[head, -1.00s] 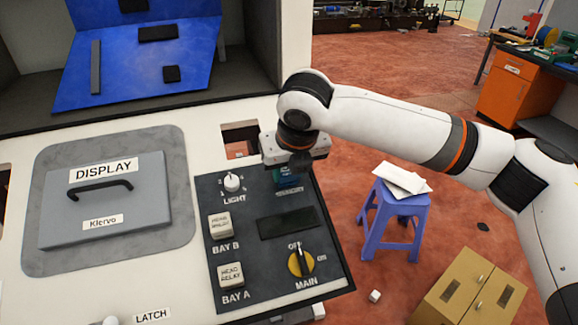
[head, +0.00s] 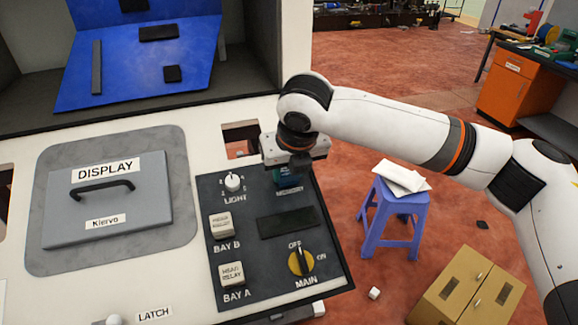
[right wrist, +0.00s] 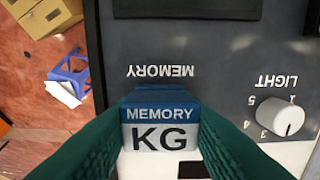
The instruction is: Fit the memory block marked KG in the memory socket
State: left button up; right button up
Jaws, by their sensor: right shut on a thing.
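The memory block marked KG (right wrist: 160,132) has a blue top band reading MEMORY and a white face with black letters. My right gripper (right wrist: 163,150) has teal fingers shut on the block's two sides. In the head view my right gripper (head: 288,172) is over the far right corner of the dark control panel (head: 215,190), just beyond the MEMORY lettering (head: 290,189). The lettering also shows in the right wrist view (right wrist: 160,71). The memory socket is hidden by the block and gripper, so I cannot tell how deep the block sits. My left gripper is out of view.
The LIGHT knob (head: 232,183) stands close to the gripper. BAY B (head: 221,224), BAY A (head: 231,274) and the MAIN switch (head: 301,262) are on the same panel. A square opening (head: 240,138) lies behind the panel.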

jog(key=shift+p, duration=0.9)
dwell(0.8)
jog(key=shift+w+f, duration=0.1)
jog(key=shift+f, duration=0.25)
dwell(1.0)
jog(key=o, duration=1.7)
jog(key=shift+c, duration=0.2)
jog(key=shift+a, duration=0.1)
jog(key=shift+r, duration=0.15)
